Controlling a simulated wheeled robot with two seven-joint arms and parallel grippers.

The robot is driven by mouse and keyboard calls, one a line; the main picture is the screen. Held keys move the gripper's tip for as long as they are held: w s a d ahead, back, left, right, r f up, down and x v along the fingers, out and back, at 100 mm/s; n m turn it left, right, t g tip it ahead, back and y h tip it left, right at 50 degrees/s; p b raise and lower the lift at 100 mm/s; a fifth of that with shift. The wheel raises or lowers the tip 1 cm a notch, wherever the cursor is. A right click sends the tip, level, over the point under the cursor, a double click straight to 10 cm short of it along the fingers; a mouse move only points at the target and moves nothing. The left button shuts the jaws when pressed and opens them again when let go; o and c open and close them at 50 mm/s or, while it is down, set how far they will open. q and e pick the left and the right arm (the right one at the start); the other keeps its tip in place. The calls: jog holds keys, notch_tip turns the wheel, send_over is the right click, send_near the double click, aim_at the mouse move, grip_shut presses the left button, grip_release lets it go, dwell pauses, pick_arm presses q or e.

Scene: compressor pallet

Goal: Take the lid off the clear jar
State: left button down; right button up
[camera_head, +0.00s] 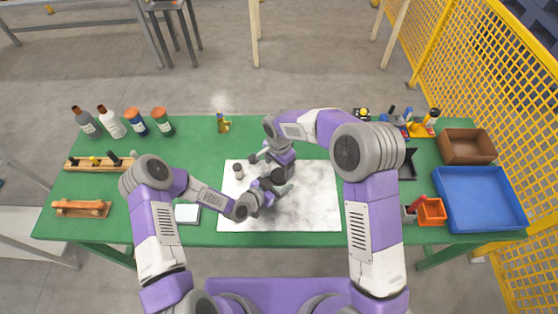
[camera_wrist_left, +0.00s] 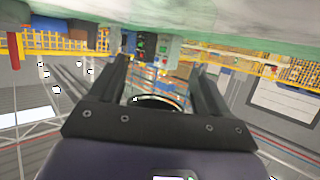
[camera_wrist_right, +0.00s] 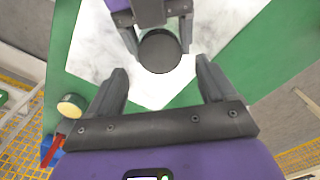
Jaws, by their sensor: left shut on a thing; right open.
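The jar's dark round lid (camera_wrist_right: 160,52) faces my right wrist camera, with my left gripper (camera_wrist_right: 158,22) around the jar just under it. In the head view the lid (camera_head: 278,174) shows between both hands above the marbled white mat (camera_head: 315,200). The clear jar body is mostly hidden; a curved rim (camera_wrist_left: 157,101) shows between the left fingers in the left wrist view. My left gripper (camera_head: 272,188) is shut on the jar. My right gripper (camera_wrist_right: 161,66) is open and empty, its fingertips to either side of the lid and apart from it.
A small grey cylinder (camera_head: 238,171) stands on the mat left of the grippers. Several bottles (camera_head: 135,122) stand at the back left of the green table. A blue tray (camera_head: 478,226), brown bin (camera_head: 467,157) and orange box (camera_head: 432,211) are at the right.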

aim_at(279, 175)
notch_tip(279, 175, down, 5)
dwell(0.3)
jog(key=c, duration=1.1)
jog(key=n, duration=0.6)
jog(key=shift+n, duration=0.4)
jog(key=o, duration=1.2)
